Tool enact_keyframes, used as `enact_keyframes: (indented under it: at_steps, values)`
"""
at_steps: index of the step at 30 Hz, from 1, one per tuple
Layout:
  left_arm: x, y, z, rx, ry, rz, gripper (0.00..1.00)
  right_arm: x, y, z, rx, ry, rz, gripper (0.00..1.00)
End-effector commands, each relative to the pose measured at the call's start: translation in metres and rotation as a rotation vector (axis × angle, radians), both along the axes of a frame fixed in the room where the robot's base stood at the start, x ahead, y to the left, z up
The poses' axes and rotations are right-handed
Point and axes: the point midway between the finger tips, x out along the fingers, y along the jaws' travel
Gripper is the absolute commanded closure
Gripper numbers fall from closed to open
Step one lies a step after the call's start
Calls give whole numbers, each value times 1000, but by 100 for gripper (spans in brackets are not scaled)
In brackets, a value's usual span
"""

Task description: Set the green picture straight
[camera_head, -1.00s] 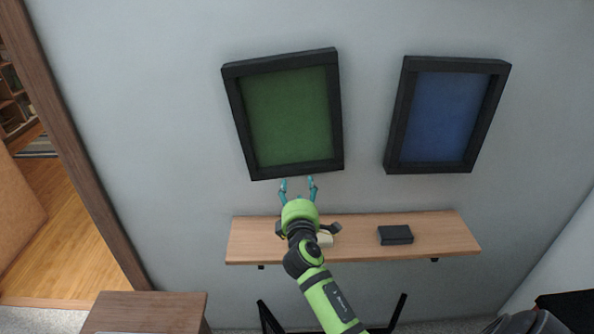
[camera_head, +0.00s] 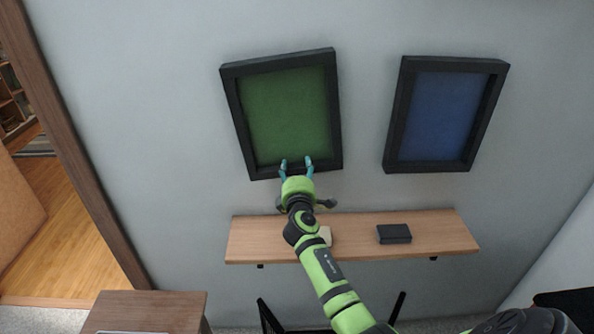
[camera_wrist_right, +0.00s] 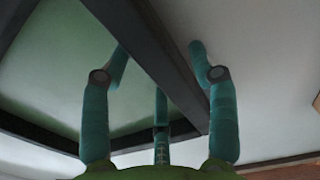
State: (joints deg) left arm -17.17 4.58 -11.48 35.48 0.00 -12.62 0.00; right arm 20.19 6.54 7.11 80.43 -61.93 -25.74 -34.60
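The green picture (camera_head: 288,115), in a thick black frame, hangs on the wall left of centre in the head view. It looks tilted, its top edge higher at the right. My right gripper (camera_head: 296,162) is at the frame's lower edge, with its fingers apart and overlapping that edge in the picture. In the right wrist view the green panel (camera_wrist_right: 70,65) fills the left side, and a dark frame bar runs between the spread fingers (camera_wrist_right: 158,50). I cannot tell whether a finger touches it. My left gripper is not in view.
A blue picture (camera_head: 439,116) in a black frame hangs to the right. A wooden wall shelf (camera_head: 362,226) below holds a black box (camera_head: 394,234) and a pale object (camera_head: 324,236) partly hidden by my arm. A brown cabinet (camera_head: 150,310) stands at lower left.

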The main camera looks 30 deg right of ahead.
Motion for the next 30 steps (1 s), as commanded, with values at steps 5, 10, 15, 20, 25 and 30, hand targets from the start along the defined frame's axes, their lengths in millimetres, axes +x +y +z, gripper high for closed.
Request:
enact_keyframes:
  at_steps: [5, 10, 15, 20, 25, 30]
  values:
    - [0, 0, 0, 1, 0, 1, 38, 0, 0, 0, 0, 0, 0, 100]
    - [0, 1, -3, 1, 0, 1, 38, 1, 2, -1, 6, -4, 0, 100]
    - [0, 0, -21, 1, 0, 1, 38, 10, 17, -7, 59, -39, 0, 100]
    - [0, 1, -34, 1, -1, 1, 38, 19, 31, -6, 115, -71, 0, 100]
    - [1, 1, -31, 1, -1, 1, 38, 19, 32, -3, 117, -72, 0, 100]
    - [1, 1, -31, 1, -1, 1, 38, 19, 32, -3, 117, -72, 0, 39]
